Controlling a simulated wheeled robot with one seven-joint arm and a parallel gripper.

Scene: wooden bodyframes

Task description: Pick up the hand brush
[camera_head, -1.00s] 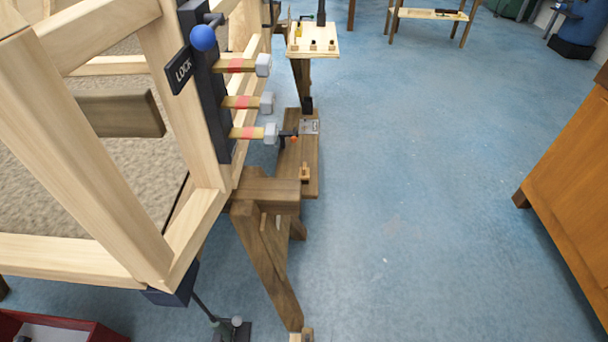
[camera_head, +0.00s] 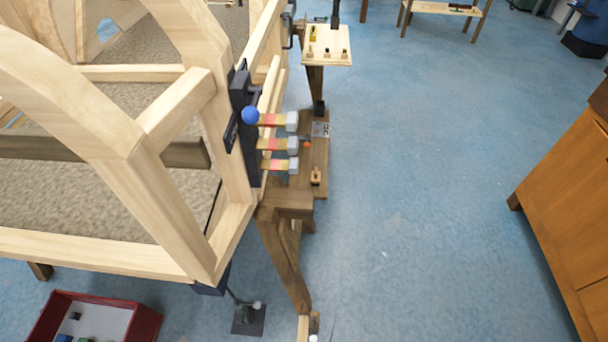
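I cannot clearly make out a hand brush in the head view. A small light-brown wooden item (camera_head: 316,176) sits on the dark wooden bench (camera_head: 312,150) beside the large timber frame, but it is too small to tell what it is. My gripper is not in view.
The pale timber frame (camera_head: 135,190) fills the left, with a blue-knobbed lever (camera_head: 250,115) and several grey-headed bars on its side. A red box (camera_head: 148,328) stands on the floor below. A tool board (camera_head: 328,52) is behind, a wooden cabinet (camera_head: 568,200) right. Blue floor between is clear.

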